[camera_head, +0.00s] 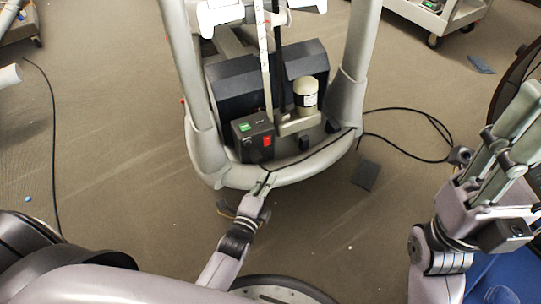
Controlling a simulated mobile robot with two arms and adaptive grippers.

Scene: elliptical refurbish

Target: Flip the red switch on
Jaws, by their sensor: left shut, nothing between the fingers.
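The red switch (267,141) is a small red rocker on the front face of a dark control box (250,136) low on the elliptical machine. I cannot tell which way it is set. My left gripper (266,178) is shut and empty. It is below the switch in the picture, at the front of the machine's curved grey base (225,176), apart from the switch. I cannot tell whether it touches the base. My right gripper (512,115) is raised at the right edge, far from the switch. Its finger opening is unclear from this angle.
A green label (245,127) is on the box top. A cylindrical motor (305,92) stands to its right. Grey uprights (180,60) flank the box. A black cable (405,109) lies on the floor at right. A cart (432,20) stands at the back right.

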